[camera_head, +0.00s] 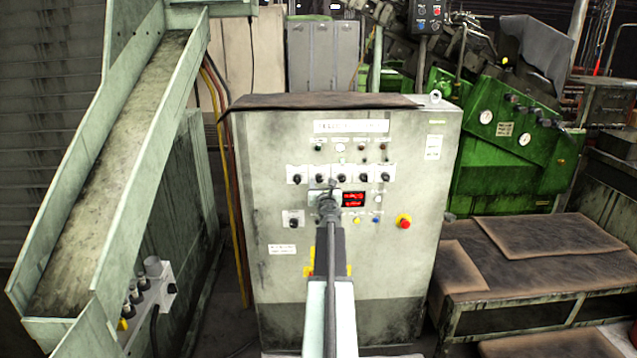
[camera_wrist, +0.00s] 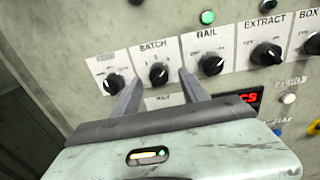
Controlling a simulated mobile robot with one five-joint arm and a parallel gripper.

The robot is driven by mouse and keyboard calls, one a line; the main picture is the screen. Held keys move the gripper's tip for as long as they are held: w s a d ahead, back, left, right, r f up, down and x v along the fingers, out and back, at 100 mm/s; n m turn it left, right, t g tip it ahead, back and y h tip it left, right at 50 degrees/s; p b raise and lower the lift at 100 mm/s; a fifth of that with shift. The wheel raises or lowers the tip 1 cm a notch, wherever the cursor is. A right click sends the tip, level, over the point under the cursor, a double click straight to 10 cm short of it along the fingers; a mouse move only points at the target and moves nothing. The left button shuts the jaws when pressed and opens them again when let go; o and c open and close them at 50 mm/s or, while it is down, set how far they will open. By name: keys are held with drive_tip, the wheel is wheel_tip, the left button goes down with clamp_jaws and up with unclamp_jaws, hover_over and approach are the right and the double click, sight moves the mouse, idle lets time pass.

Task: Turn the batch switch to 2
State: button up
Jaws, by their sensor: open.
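The batch switch (camera_wrist: 158,75) is a black knob on a white plate lettered BATCH, in the upper part of the wrist view. In the head view it is the second knob (camera_head: 319,178) from the left in the upper row of the cabinet. The numbers on its plate are too small to read surely, so I cannot tell its setting. My gripper (camera_wrist: 159,80) is open and empty, its two fingers reaching toward the panel on either side of the batch knob. I cannot tell whether they touch anything. In the head view my arm largely hides my gripper (camera_head: 329,192).
Other knobs sit close by: a left one (camera_wrist: 113,84), RAIL (camera_wrist: 211,64) and EXTRACT (camera_wrist: 266,53). A green lamp (camera_wrist: 207,18) is above. On the cabinet (camera_head: 270,265) are a red display (camera_head: 353,199) and a red emergency button (camera_head: 404,221). A sloping chute (camera_head: 120,150) stands left.

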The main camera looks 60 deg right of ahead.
sight(320, 179)
drive_tip(key=shift+x, duration=1.15)
clamp_jaws()
drive_tip(key=shift+w, duration=0.15)
